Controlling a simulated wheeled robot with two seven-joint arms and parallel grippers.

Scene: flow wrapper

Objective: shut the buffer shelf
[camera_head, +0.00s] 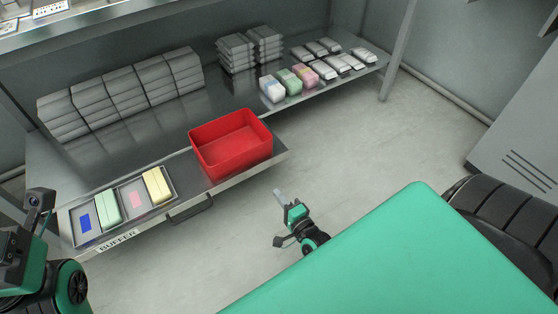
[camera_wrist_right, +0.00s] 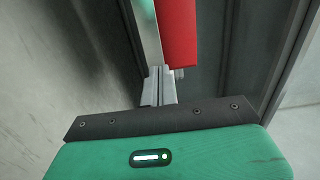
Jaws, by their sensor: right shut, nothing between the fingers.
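The buffer shelf (camera_head: 233,178), a grey board with a "BUFFER" label (camera_head: 118,241) on its front edge, stands pulled out in front of the steel bench. Its dark bar handle (camera_head: 192,211) is on the front edge. A red bin (camera_head: 232,146) stands on its right part, and a tray (camera_head: 174,188) with green and yellow packs lies on its left. My right gripper (camera_head: 279,194) is shut and empty, in front of the shelf's right end and apart from the handle. In the right wrist view its closed fingers (camera_wrist_right: 158,86) point toward the shelf edge and red bin (camera_wrist_right: 178,35). My left gripper's fingers are not seen.
The bench (camera_head: 215,100) behind holds grey stacked blocks (camera_head: 122,93), more stacks (camera_head: 250,48) and several wrapped packs (camera_head: 302,75). A grey cabinet (camera_head: 520,130) stands at right. The floor (camera_head: 370,140) right of the shelf is clear.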

